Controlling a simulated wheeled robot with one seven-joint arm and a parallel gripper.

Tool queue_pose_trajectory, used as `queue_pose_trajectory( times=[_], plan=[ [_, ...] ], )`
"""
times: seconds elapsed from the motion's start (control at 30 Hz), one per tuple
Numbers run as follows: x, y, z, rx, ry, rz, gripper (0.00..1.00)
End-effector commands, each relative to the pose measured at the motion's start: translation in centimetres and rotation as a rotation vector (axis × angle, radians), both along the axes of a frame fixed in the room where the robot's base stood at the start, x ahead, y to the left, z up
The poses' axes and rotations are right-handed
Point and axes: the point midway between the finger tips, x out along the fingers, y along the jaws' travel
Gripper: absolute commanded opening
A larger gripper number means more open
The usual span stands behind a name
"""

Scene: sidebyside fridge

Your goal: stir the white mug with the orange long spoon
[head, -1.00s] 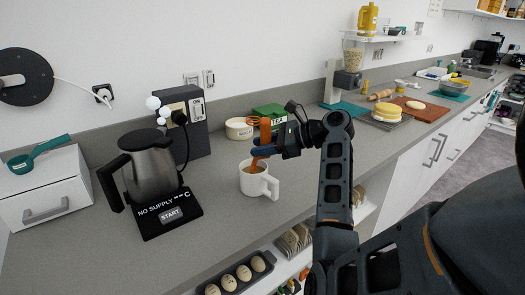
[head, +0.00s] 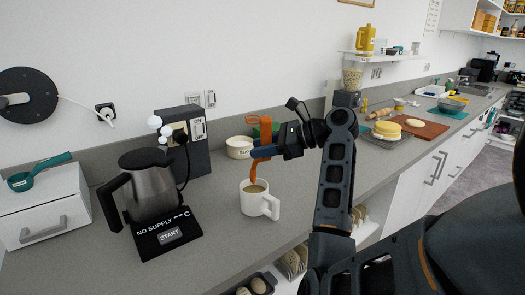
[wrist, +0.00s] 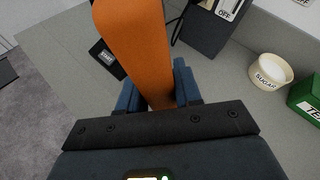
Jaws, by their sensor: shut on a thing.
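The white mug (head: 256,203) stands upright on the counter in the head view, with brown liquid inside and its handle to the right. My gripper (head: 264,152) is above the mug and shut on the orange long spoon (head: 253,171). The spoon is held roughly upright, and its lower end shows at the mug's far rim. I cannot tell whether that end is just inside or above the rim. In the wrist view the orange spoon (wrist: 138,45) rises between the blue fingers (wrist: 158,92). The mug is not seen there.
A kettle (head: 151,187) on its black base stands left of the mug, with a dark switch box (head: 184,135) behind. A cream sugar bowl (head: 239,148) and a green tea box (wrist: 305,98) stand behind the gripper. Bare counter lies between kettle and mug.

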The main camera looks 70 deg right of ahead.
Motion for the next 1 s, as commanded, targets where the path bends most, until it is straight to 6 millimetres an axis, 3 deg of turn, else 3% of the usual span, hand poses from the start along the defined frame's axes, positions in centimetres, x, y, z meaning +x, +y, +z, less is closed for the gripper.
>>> queue_pose_trajectory(
  times=[0.6,1.0],
  plan=[
    [0.0,0.0,0.2,-0.001,0.000,0.000,0.02],
    [0.0,-0.1,3.3,-0.002,-0.002,-0.001,0.02]
  ],
)
